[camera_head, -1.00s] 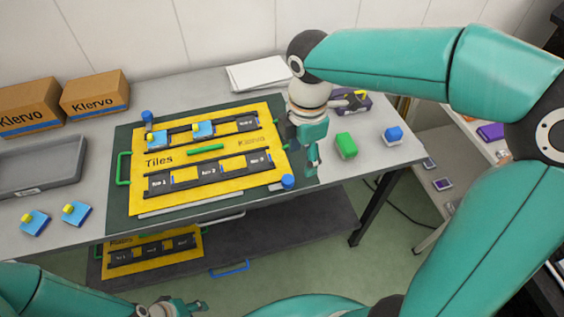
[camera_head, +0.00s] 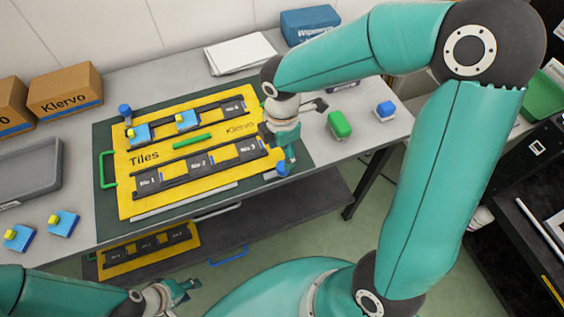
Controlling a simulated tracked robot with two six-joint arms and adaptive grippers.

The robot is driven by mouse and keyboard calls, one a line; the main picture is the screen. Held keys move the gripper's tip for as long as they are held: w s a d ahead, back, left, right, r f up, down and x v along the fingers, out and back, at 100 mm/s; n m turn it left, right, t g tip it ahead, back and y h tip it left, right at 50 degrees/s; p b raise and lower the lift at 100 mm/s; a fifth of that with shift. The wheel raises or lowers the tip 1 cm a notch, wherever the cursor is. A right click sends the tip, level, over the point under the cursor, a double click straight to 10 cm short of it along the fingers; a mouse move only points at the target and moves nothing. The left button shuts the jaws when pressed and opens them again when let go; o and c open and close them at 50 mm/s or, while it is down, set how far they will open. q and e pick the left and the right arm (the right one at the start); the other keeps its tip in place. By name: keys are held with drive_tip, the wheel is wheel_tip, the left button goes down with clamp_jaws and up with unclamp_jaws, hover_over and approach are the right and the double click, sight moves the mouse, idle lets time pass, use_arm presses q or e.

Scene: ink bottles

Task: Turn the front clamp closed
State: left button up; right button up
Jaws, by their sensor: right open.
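The front clamp, with a blue knob (camera_head: 282,169), is at the front right corner of the yellow Tiles board (camera_head: 135,190). My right gripper (camera_head: 288,163) is open and right at this knob, partly hiding it. I cannot tell whether the fingers touch it. Another blue knob (camera_head: 125,110) is at the board's back left corner. My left gripper (camera_head: 188,287) is low in front of the table, away from the board, and its finger opening is unclear.
Two blue tiles with yellow knobs (camera_head: 187,121) sit in the board's back row. Two more (camera_head: 62,223) lie at the front left near a grey tray (camera_head: 28,168). A green block (camera_head: 340,124) and a blue-topped block (camera_head: 385,110) stand to the right.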

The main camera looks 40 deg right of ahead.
sight(282, 166)
wheel_tip(282, 166, down, 6)
drive_tip(key=shift+f, duration=0.15)
idle(0.3)
clamp_jaws()
